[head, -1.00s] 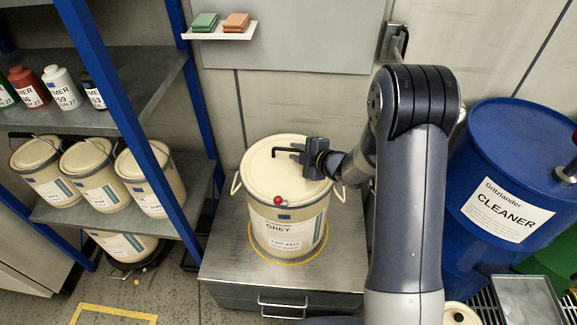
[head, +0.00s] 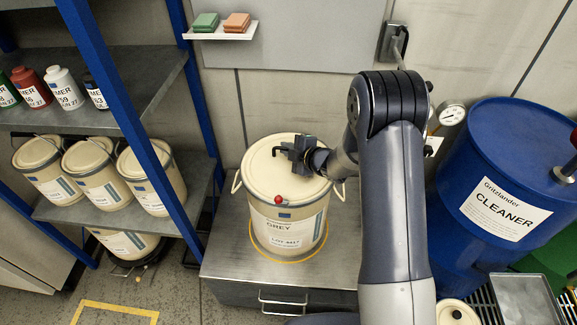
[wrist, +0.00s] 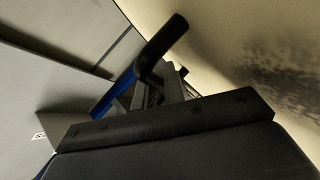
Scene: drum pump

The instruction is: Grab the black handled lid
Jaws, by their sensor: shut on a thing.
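A cream lid (head: 264,178) with a red knob at its front edge sits on the cream "GREY" pail (head: 288,228). My gripper (head: 284,150) is over the far side of the lid, reaching in from the right. It is shut on the lid's black handle (head: 275,153), whose free end sticks out left of the jaws. In the wrist view, the bent black handle (wrist: 161,45) stands out past my gripper (wrist: 150,88). The jaws hide the rest of the handle. The lid looks level, with no clear gap to the pail.
The pail stands on a metal cabinet top (head: 225,262). A shelf rack with a blue post (head: 200,90) stands to the left, holding pails and bottles. A blue cleaner drum (head: 520,150) stands to the right. A wall shelf (head: 222,33) with sponge-like blocks is above.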

